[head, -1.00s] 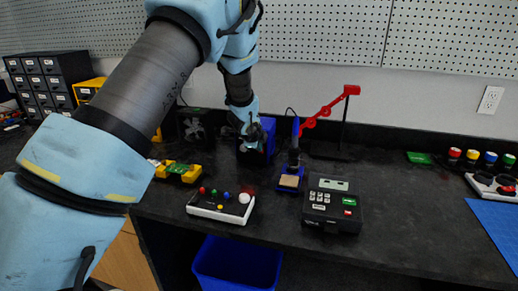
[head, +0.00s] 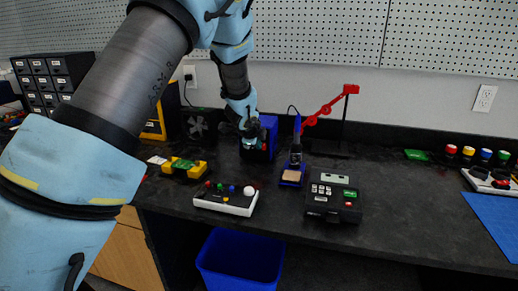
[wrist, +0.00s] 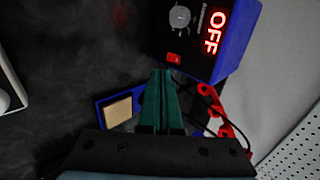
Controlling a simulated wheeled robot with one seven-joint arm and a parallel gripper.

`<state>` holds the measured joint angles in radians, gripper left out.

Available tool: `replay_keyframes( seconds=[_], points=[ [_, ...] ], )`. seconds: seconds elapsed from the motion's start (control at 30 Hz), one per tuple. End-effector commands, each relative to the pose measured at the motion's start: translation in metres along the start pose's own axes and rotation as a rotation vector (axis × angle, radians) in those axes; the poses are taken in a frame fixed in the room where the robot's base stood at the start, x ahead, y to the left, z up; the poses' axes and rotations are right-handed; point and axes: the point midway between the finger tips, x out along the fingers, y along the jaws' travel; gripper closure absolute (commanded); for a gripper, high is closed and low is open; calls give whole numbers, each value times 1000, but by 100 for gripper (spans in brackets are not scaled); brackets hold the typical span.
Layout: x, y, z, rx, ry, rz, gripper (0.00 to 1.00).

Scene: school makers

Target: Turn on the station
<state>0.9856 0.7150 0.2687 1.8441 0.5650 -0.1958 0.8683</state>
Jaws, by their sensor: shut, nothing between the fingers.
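The blue station (head: 268,135) stands at the back of the bench. In the wrist view the station (wrist: 200,62) has a black front panel with a grey knob (wrist: 180,17), a red switch (wrist: 173,58) and a lit red display reading OFF (wrist: 216,33). My gripper (wrist: 159,75) is shut and empty, its green fingertips just short of the panel's lower edge near the red switch; I cannot tell if they touch. In the head view my gripper (head: 249,140) hides part of the station's front.
A soldering iron in its blue stand (head: 291,175) is right of the station. A white button box (head: 226,200), a black keypad device (head: 333,198) and a yellow holder (head: 184,168) are on the bench. A red jointed arm (head: 325,108) stands behind. A blue bin (head: 240,262) is below.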

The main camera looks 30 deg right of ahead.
Motion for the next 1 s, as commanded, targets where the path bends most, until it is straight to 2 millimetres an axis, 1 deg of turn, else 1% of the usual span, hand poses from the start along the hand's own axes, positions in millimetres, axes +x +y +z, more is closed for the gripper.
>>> replay_keyframes(
  seconds=[0.17, 0.4, 0.5, 0.7, 1.0],
  points=[
    [-22, 1, 0, 1, 0, -1, 100],
    [-57, 0, 0, 0, 0, -1, 100],
    [-67, 0, 0, 1, 0, -1, 100],
    [-74, 1, 0, 1, 0, 2, 100],
    [-74, 1, 0, 2, 1, 1, 100]
  ],
)
